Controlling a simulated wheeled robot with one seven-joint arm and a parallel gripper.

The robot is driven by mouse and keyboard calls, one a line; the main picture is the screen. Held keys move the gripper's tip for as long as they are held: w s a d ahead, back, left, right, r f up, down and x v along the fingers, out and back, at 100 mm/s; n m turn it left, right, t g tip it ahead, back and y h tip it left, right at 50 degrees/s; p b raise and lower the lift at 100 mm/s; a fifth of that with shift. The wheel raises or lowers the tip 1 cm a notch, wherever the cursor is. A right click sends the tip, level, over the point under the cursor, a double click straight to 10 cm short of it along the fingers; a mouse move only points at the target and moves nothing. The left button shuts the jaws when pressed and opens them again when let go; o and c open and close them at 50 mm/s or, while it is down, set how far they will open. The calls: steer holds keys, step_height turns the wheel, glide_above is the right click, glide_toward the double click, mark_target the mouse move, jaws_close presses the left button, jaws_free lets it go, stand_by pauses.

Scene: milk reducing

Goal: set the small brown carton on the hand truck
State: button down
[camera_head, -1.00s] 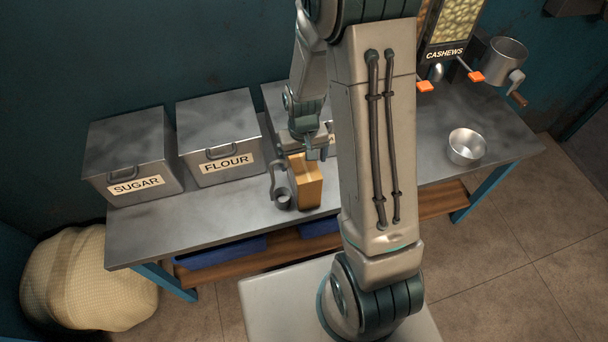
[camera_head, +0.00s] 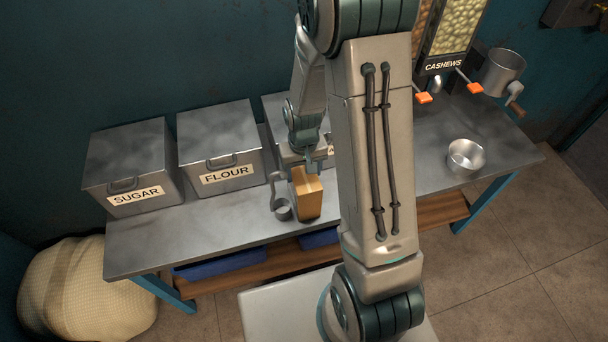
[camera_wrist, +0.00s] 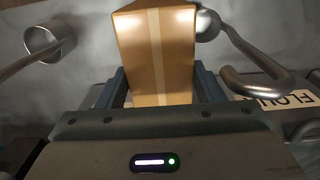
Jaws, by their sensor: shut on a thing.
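The small brown carton (camera_head: 307,196) stands near the front edge of the metal table, right of the FLOUR bin. In the wrist view the carton (camera_wrist: 156,48) has a paler stripe down its middle and sits between my gripper's fingers. My gripper (camera_wrist: 160,88) is shut on it, one finger at each side. In the head view my gripper (camera_head: 312,165) is at the carton's back upper side, partly hidden by the carton. I cannot tell whether the carton's base touches the tabletop. No hand truck shows in either view.
A metal scoop (camera_head: 282,209) is close by the carton's left side. SUGAR (camera_head: 128,160) and FLOUR (camera_head: 220,145) bins stand behind left. My arm hides part of the table (camera_head: 190,236). A metal bowl (camera_head: 465,157) and CASHEWS dispenser (camera_head: 448,45) are at right.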

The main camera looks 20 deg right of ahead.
mark_target(314, 198)
steer(key=shift+r, duration=0.45)
steer(key=shift+s+r+b, duration=0.2)
steer(key=shift+s+b, duration=0.05)
steer(key=shift+b, duration=0.05)
steer(key=s+b, duration=0.1)
steer(key=s, duration=0.8)
steer(key=shift+b, duration=0.35)
steer(key=shift+w+f+b, duration=0.2)
steer(key=shift+f+b, duration=0.1)
steer(key=shift+b, duration=1.45)
